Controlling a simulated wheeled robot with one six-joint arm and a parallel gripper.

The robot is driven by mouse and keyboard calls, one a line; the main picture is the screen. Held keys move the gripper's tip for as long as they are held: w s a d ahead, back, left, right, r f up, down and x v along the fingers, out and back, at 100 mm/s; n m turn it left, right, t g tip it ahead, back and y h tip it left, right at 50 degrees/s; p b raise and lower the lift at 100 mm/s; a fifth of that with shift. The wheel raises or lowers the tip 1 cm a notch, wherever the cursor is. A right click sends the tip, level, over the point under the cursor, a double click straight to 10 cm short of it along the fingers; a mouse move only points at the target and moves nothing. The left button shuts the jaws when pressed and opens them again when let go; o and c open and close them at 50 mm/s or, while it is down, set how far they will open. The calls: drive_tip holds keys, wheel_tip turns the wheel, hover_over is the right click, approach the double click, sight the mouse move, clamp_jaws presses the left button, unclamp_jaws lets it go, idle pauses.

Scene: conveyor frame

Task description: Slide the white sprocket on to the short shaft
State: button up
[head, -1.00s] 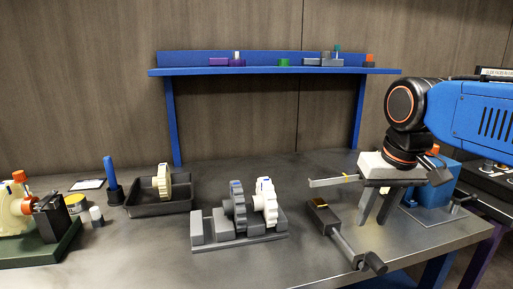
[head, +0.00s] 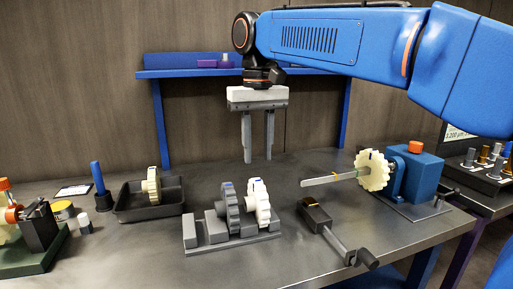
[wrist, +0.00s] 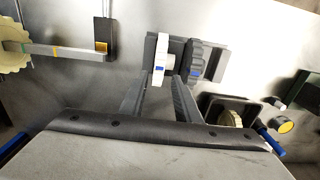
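The white sprocket (head: 260,203) stands upright in a grey rack (head: 205,243), to the right of a dark grey sprocket (head: 230,207). My gripper (head: 257,157) is open and empty, fingers pointing down, above and behind the rack. In the wrist view the white sprocket (wrist: 160,66) shows beyond the gap between the two fingers (wrist: 161,88), apart from them. A cream sprocket (head: 372,170) sits at a blue housing (head: 418,176) on the right, with a grey bar (head: 325,180) with a yellow band extending left from it. I cannot tell which part is the short shaft.
A black tray (head: 150,212) with another cream sprocket (head: 151,187) is left of the rack. A black block with a cranked rod (head: 335,240) lies right of it. A blue shelf (head: 190,73) runs behind. Bare table lies in front of the rack.

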sight(258, 180)
wheel_tip(258, 180, down, 8)
drive_tip(key=shift+r, duration=0.25)
clamp_jaws()
drive_tip(key=shift+r, duration=2.8)
drive_tip(key=shift+f, duration=0.1)
